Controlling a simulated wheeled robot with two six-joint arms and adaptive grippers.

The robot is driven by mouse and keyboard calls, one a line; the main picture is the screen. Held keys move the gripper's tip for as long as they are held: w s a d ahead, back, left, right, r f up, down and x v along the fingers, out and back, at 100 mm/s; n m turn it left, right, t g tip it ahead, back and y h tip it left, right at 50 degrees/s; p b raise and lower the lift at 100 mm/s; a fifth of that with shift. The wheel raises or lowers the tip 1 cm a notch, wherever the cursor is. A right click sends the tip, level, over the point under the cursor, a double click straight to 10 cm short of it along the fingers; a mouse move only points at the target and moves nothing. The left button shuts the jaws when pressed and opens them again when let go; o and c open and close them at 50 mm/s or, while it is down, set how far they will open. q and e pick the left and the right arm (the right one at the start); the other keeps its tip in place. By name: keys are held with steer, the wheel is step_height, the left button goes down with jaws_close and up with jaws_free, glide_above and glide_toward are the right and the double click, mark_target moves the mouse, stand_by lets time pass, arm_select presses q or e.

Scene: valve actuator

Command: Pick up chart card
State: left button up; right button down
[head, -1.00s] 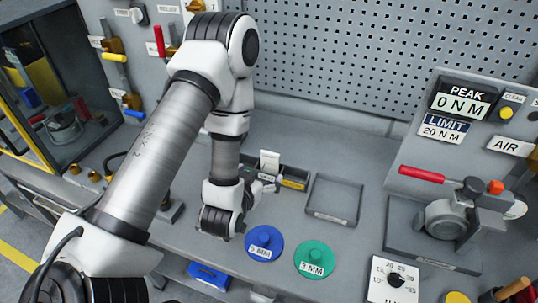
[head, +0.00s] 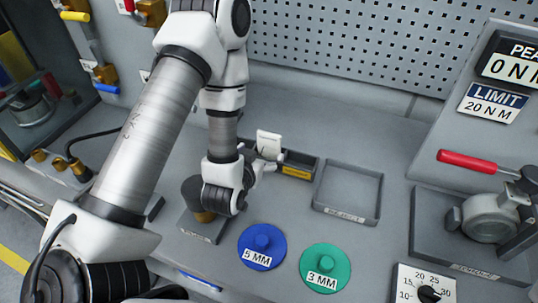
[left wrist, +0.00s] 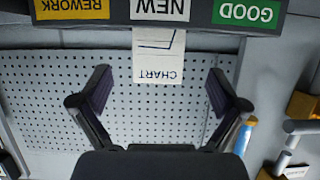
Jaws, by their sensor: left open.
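The chart card (left wrist: 158,62) is a white card marked CHART with a blue line graph. It stands up at the NEW section of a dark labelled tray (left wrist: 118,20), and looks upside down in the left wrist view. The card (head: 268,140) also shows as a small pale sheet in the head view. My left gripper (left wrist: 159,82) is open, with its fingers on either side of the card in the picture; I cannot tell whether they touch it. In the head view the left gripper (head: 257,167) is beside the tray, partly hidden by my wrist. My right gripper is not in view.
An empty reject tray (head: 347,216) lies right of the labelled tray. A blue 5 MM disc (head: 262,240) and a green 3 MM disc (head: 325,262) lie in front. A pegboard (head: 400,55) rises behind. A red-handled device (head: 490,215) stands at the right.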

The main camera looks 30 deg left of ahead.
mark_target(268, 146)
arm_select(q)
steer(key=f+b, duration=0.1)
steer(key=b, duration=0.1)
steer(key=shift+w+b, duration=0.35)
steer(key=shift+w, duration=0.2)
steer(key=x, duration=0.1)
steer(key=p+x, duration=0.1)
steer(key=x, duration=0.2)
steer(key=shift+w+a+r, duration=0.15)
steer(key=shift+w, duration=0.45)
steer(key=c, duration=1.3)
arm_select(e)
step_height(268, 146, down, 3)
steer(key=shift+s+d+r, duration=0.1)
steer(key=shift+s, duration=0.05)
